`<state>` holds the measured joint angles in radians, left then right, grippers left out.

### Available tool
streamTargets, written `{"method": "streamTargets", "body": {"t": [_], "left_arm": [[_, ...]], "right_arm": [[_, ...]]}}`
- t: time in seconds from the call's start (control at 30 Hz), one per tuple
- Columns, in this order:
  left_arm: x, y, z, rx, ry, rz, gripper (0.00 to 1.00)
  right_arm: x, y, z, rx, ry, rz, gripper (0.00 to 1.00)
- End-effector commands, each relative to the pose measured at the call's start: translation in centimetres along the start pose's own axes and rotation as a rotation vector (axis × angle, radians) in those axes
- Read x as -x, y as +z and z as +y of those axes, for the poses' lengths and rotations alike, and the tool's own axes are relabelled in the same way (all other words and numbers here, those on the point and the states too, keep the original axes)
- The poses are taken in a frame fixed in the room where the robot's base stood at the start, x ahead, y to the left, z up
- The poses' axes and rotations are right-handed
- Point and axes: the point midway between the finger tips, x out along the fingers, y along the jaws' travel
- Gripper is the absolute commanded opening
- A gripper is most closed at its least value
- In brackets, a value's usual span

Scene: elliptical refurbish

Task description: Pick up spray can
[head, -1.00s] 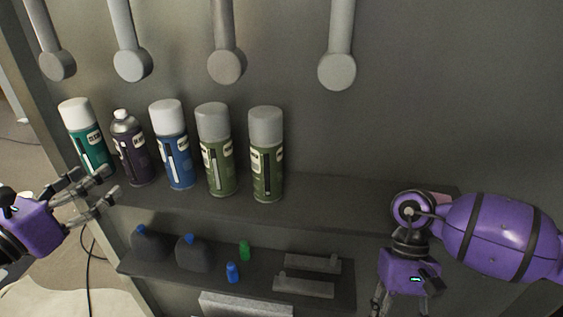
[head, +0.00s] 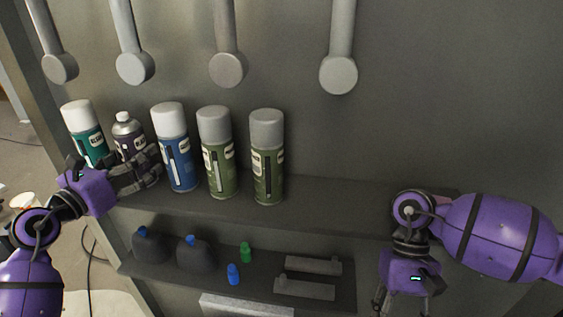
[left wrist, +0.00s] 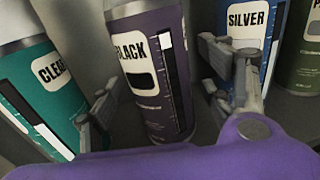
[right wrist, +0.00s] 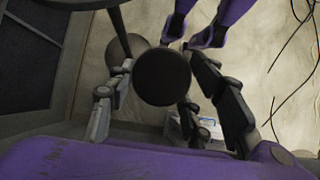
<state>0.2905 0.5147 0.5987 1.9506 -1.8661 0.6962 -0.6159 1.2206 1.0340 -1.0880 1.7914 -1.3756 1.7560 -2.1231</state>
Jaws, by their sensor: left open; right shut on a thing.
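A row of spray cans stands upright on the upper shelf in the head view. The dark purple can labelled BLACK (head: 127,133) has a silver top and is partly hidden by my left gripper (head: 145,168). In the left wrist view the BLACK can (left wrist: 150,75) stands between the open fingers, one on each side. I cannot tell whether they touch it. The teal CLEAR can (head: 84,130) is to its left and the blue SILVER can (head: 171,130) to its right. My right gripper (right wrist: 160,100) is shut on a dark round object (right wrist: 162,77), seen end-on.
Two green cans with grey caps (head: 215,150) (head: 267,155) stand farther right. The upper shelf (head: 340,208) is bare beyond them. Dark jugs (head: 150,247) and small bottles (head: 233,273) sit on the lower shelf. Grey rods with round ends (head: 338,75) hang above the cans.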

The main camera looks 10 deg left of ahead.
Motion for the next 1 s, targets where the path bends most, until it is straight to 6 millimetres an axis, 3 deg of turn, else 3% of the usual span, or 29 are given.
{"method": "streamTargets", "body": {"t": [0.3, 0.7, 1.0], "left_arm": [[-0.73, 0.07, -0.01, -0.001, 0.0, 0.0, 0.73], [-0.71, 0.07, -0.01, -0.001, 0.0, -0.001, 0.2], [-0.71, 0.71, -0.01, -0.004, 0.0, -0.005, 0.18]], "right_arm": [[0.0, -0.02, 0.0, 0.0, 0.0, 0.0, 0.36], [0.0, -0.02, 0.0, 0.0, 0.0, 0.0, 0.36], [0.11, 0.03, 0.0, 0.0, 0.0, 0.002, 0.36]]}}
